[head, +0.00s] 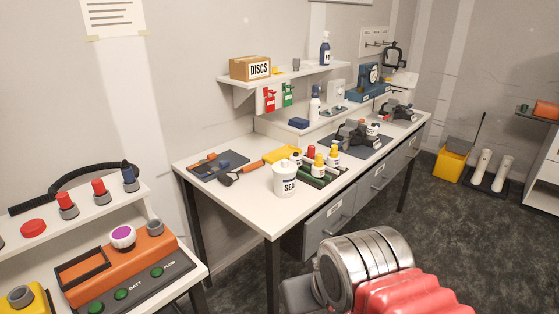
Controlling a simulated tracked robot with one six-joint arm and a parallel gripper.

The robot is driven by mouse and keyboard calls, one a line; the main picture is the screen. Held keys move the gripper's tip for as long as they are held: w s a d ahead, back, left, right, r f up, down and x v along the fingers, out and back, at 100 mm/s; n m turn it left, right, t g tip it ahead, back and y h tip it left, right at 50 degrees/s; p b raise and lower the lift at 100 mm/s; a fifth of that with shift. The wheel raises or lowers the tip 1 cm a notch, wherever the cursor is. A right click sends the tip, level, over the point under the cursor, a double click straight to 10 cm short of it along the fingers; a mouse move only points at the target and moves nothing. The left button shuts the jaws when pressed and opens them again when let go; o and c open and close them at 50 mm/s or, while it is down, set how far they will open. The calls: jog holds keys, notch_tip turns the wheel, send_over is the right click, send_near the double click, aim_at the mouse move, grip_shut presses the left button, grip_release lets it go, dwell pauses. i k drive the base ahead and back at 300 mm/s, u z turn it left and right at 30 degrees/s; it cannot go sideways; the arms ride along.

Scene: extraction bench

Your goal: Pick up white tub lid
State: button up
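A white tub (286,183) with black lettering that seems to read "SEAL" stands upright on the white bench. Its white lid (285,165) appears to sit on top of it; tub and lid are the same white, so the seam is hard to make out. Parts of my arm, silver and red, fill the bottom right of the head view, in front of the bench and apart from the tub. My gripper's fingers do not show.
The bench's (262,215) front left corner is clear. An orange battery unit (120,262) stands lower left.

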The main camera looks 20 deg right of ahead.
aim_at(284, 167)
jog(key=u, duration=0.15)
jog(key=i, duration=0.95)
jog(key=u, duration=0.7)
